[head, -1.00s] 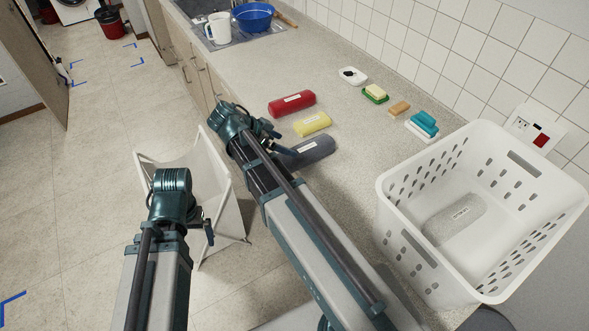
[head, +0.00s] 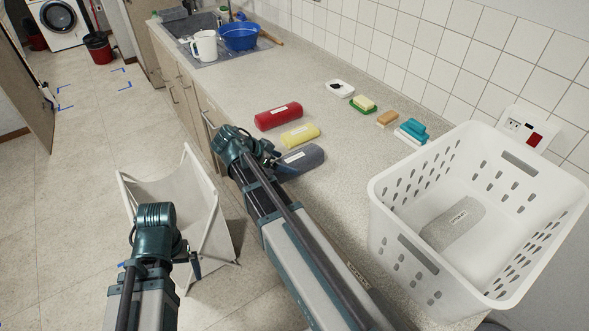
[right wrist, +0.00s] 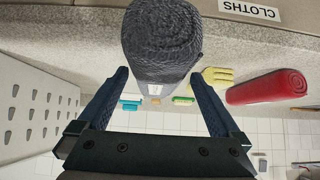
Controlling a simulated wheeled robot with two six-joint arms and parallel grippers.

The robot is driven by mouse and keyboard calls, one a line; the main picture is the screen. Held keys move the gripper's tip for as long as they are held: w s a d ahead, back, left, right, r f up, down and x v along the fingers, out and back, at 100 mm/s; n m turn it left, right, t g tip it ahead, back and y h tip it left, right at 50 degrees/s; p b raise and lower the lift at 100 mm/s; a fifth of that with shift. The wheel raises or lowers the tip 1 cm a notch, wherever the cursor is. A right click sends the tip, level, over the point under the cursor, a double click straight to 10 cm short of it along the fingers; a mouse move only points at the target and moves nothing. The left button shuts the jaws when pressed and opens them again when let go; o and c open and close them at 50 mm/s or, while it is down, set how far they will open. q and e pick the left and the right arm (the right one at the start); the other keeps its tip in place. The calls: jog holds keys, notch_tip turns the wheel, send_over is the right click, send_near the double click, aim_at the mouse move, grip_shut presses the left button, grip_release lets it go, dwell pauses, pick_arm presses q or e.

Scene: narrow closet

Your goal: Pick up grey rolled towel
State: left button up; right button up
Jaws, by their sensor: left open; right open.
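In the right wrist view the rolled end of the grey towel (right wrist: 162,32) faces me, at the open fingers (right wrist: 160,76). I cannot tell how far it is between them. The jaws are apart and not clamped on it. My left gripper (head: 192,262) is open and empty, low over the floor beside the white folding hamper.
A white basket (head: 405,245) holding a lighter grey labelled bundle (head: 453,224) stands right. The white hamper (head: 170,180) stands on the floor.

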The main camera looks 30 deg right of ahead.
aim_at(295, 163)
jog(key=shift+d, duration=0.1)
jog(key=b+x, duration=0.1)
jog(key=x, duration=0.1)
jog(key=b+x, duration=0.2)
jog(key=x, duration=0.1)
jog(key=shift+d+r, duration=0.15)
jog(key=shift+d, duration=0.2)
jog(key=shift+r, duration=0.1)
jog(key=c, duration=1.3)
jog(key=shift+c, duration=0.2)
jog(key=shift+r, duration=0.1)
